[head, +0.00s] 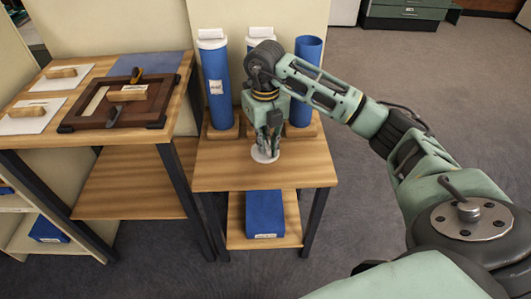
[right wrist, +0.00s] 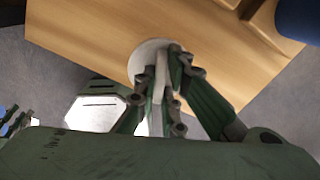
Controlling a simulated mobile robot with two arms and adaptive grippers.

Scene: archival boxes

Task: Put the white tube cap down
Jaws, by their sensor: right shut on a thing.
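My right gripper (head: 270,140) is shut on the white tube cap (head: 264,156), over the small wooden table (head: 230,172). In the right wrist view the cap (right wrist: 146,55) is a round white disc, and the fingers (right wrist: 165,78) pinch its upright grip. The disc is at or just above the tabletop; I cannot tell whether it touches. Behind the gripper, the right blue tube (head: 308,50) has no cap and stands upright. The left blue tube (head: 216,85) has a white cap on. My left gripper is out of view.
Another white-capped tube (head: 260,32) is partly hidden behind my arm. The tubes stand in wooden bases along the table's back. A blue box (head: 264,212) lies on the lower shelf. A higher table (head: 150,62) at left holds a wooden frame (head: 100,112). The small table's front is clear.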

